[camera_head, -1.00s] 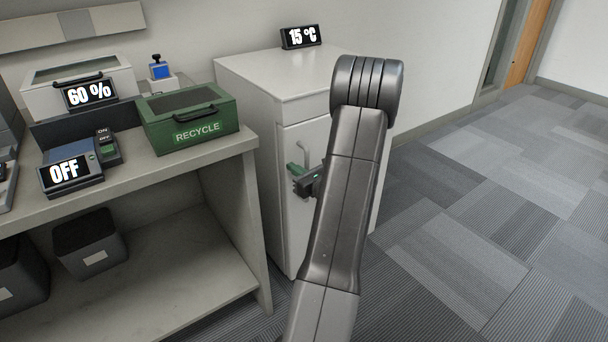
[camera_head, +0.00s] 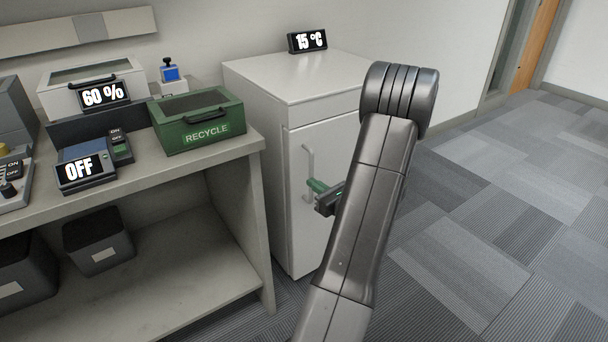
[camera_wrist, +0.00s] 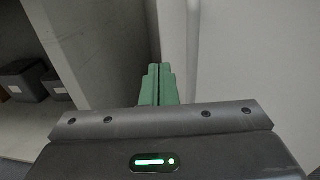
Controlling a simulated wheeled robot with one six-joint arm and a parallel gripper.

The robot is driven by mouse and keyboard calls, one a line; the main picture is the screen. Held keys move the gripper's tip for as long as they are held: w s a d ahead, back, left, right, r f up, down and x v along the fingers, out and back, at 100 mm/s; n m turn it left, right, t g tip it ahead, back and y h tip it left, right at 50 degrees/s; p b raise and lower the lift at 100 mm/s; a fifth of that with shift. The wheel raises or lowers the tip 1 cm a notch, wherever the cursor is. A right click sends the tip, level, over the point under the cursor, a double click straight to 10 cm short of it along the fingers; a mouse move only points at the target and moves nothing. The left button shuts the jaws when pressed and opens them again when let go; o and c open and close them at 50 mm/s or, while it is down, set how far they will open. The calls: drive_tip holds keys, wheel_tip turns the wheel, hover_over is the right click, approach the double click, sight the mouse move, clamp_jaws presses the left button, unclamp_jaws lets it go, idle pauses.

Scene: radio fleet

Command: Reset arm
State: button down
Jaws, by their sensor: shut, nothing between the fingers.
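My gripper (camera_head: 316,186) has green fingers and shows partly behind my dark grey arm in the head view. In the wrist view, the green fingers of my gripper (camera_wrist: 159,82) are together with nothing between them. The gripper is in front of the white cabinet (camera_head: 330,140), close to its vertical door handle (camera_head: 307,165). In the wrist view the handle (camera_wrist: 192,45) runs just right of the fingertips. I cannot tell whether they touch. The cabinet door looks closed.
The bench at left (camera_head: 215,158) holds a green recycle box (camera_head: 200,132), a device reading OFF (camera_head: 85,172) and a white box (camera_head: 65,98) behind a 60 % display. Dark bins (camera_head: 98,240) stand on its lower shelf. A 15 °C display (camera_head: 307,41) tops the cabinet. Carpet at right (camera_head: 500,210) is clear.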

sight(293, 166)
drive_tip(key=v, duration=0.5)
drive_tip(key=shift+s+p, duration=0.3)
drive_tip(key=shift+s, duration=0.1)
drive_tip(key=x, duration=0.4)
drive_tip(key=b+x, duration=0.1)
drive_tip(key=x, duration=0.4)
drive_tip(key=w+d+b+x, duration=0.1)
drive_tip(key=x, duration=0.4)
drive_tip(key=shift+r, duration=0.1)
